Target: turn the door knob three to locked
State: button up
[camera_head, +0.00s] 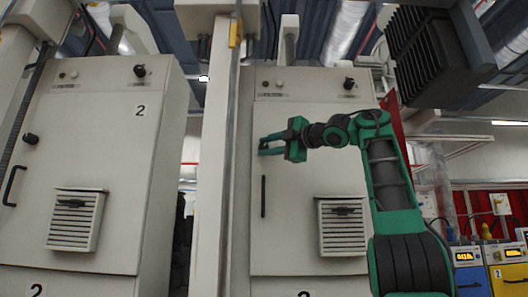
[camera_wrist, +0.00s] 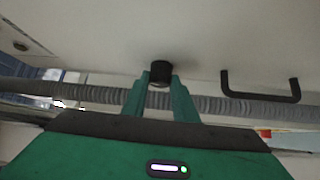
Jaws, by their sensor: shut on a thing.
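My green gripper (camera_head: 268,146) reaches from the right to the left side of the middle cabinet's door (camera_head: 295,215). In the wrist view my gripper's fingers (camera_wrist: 160,92) are shut on a black round door knob (camera_wrist: 161,72) that stands out from the pale door. The knob is at the fingertips, and part of it is hidden between them. In the head view the gripper covers the knob. No pointer or lock mark on the knob is readable, so its turn cannot be told.
A black bar handle (camera_head: 263,196) is below the gripper; it also shows in the wrist view (camera_wrist: 260,92). A louvred vent (camera_head: 342,226) is on the same door. A vertical post (camera_head: 222,150) stands to the left. The left cabinet (camera_head: 115,170) bears a 2.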

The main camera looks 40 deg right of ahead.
jog(key=shift+w+d+f, duration=0.15)
jog(key=shift+d+f, duration=0.05)
jog(key=shift+f, duration=0.15)
jog(key=o, duration=1.1)
jog(key=shift+w, duration=0.1)
jog(key=shift+c, duration=0.2)
jog(key=shift+a+r, duration=0.1)
jog(key=shift+r, duration=0.05)
jog(key=v, duration=1)
jog(key=shift+s, duration=0.4)
jog(key=shift+a, duration=0.1)
